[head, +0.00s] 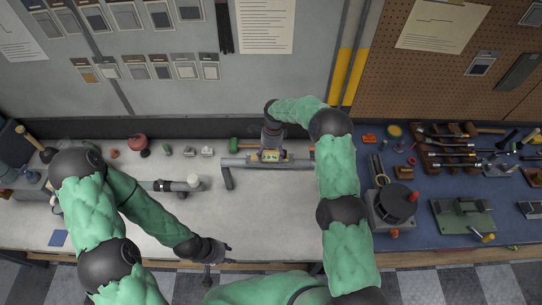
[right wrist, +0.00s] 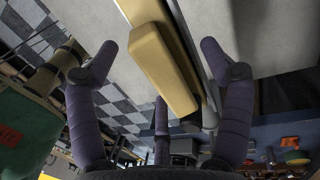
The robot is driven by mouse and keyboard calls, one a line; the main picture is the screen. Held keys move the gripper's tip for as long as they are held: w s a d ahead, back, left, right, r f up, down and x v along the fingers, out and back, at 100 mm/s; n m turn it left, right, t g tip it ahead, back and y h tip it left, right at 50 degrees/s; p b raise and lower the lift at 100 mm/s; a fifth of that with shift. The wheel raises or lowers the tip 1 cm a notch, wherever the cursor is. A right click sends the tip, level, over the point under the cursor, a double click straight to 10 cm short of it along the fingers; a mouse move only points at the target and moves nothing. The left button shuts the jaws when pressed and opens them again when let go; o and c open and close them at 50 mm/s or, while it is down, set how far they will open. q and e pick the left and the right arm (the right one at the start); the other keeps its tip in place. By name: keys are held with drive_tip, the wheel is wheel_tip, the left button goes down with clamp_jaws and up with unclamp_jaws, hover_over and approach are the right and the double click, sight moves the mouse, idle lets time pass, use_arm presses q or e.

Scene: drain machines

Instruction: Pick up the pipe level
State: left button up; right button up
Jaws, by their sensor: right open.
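The pipe level, a small yellow block (head: 270,156), sits on a grey horizontal pipe (head: 300,164) at the back middle of the bench. In the right wrist view the pipe level (right wrist: 160,65) is a long yellow bar between my spread fingers. My right gripper (head: 271,143) is directly above it, pointing down and partly hiding it. In the right wrist view my right gripper (right wrist: 160,50) is open, and its fingers look apart from the bar. My left gripper (head: 219,262) is at the front edge of the bench, fingers apart and empty.
A grey pipe with a white fitting (head: 193,182) lies left of centre. A dark machine (head: 396,203) and several tools crowd the blue mat (head: 415,232). The front middle of the bench is clear.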

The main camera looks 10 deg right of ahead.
drive_tip(key=shift+f+b, duration=0.2)
drive_tip(key=shift+b, duration=0.3)
idle(0.5)
drive_tip(key=c, duration=1.3)
drive_tip(key=shift+s+f, duration=0.1)
drive_tip(key=shift+s, duration=0.05)
drive_tip(key=shift+c, duration=1)
